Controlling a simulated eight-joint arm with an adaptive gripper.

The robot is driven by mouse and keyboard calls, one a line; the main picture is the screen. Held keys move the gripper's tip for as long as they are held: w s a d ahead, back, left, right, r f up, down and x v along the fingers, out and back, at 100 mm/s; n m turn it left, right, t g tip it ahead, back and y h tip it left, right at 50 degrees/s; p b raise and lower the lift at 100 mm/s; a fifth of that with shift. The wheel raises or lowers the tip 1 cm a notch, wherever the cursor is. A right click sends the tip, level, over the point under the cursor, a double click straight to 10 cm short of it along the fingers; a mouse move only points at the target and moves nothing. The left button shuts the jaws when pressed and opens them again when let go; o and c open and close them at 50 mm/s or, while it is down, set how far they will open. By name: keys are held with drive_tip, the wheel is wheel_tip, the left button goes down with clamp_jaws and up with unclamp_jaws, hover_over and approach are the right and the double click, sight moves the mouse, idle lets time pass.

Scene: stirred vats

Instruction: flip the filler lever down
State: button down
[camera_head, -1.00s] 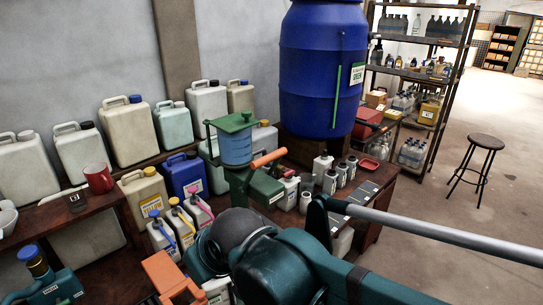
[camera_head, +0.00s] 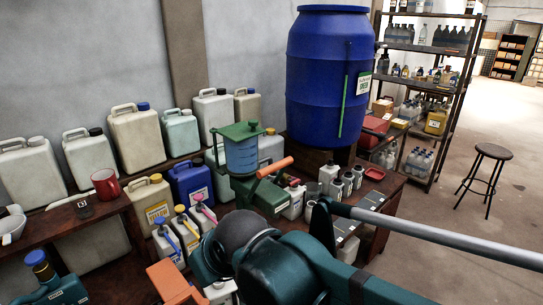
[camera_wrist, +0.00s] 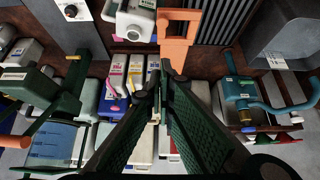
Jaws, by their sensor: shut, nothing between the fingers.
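The filler (camera_head: 242,154) is a green stand with a clear blue hopper, on the workbench in the middle of the head view. Its orange-handled lever (camera_head: 275,166) sticks out to the right and slants upward. In the wrist view the filler's blue hopper (camera_wrist: 55,143) is at the lower left, and an orange piece at the left edge may be the lever. My gripper (camera_wrist: 162,75) is shut and empty, pointing toward small bottles, apart from the filler. In the head view my arm hides the gripper's fingers.
Yellow, blue and pink-capped bottles (camera_head: 187,226) stand left of the filler, with jerrycans (camera_head: 136,136) behind. A blue barrel (camera_head: 325,85) stands behind it. Small bottles (camera_head: 347,182) are to its right. An orange part (camera_wrist: 178,25) stands near my fingertips' upper right. Open floor lies at right.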

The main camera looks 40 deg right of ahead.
drive_tip(key=w+d+r+g+p, duration=0.1)
drive_tip(key=w+d+r+p, duration=0.3)
drive_tip(key=w+d+r, duration=0.4)
drive_tip(key=w+d+r+g+p, duration=0.1)
drive_tip(key=w+d+r+p, duration=0.25)
drive_tip(key=d+r, duration=0.45)
drive_tip(key=w+d+r+g+p, duration=0.1)
drive_tip(key=w+d+r+p, duration=0.35)
drive_tip(key=d, duration=0.65)
drive_tip(key=w+d+r+p, duration=0.1)
drive_tip(key=d, duration=0.4)
drive_tip(key=w+d+r+p, duration=0.1)
drive_tip(key=d, duration=0.5)
drive_tip(key=shift+w+d+r+p, duration=0.25)
drive_tip(key=shift+w+r+p, duration=0.05)
drive_tip(key=shift+r, duration=0.1)
wheel_tip(320, 180, down, 12)
drive_tip(key=shift+r+p, duration=0.15)
drive_tip(key=shift+p, duration=0.15)
drive_tip(key=shift+s, duration=0.25)
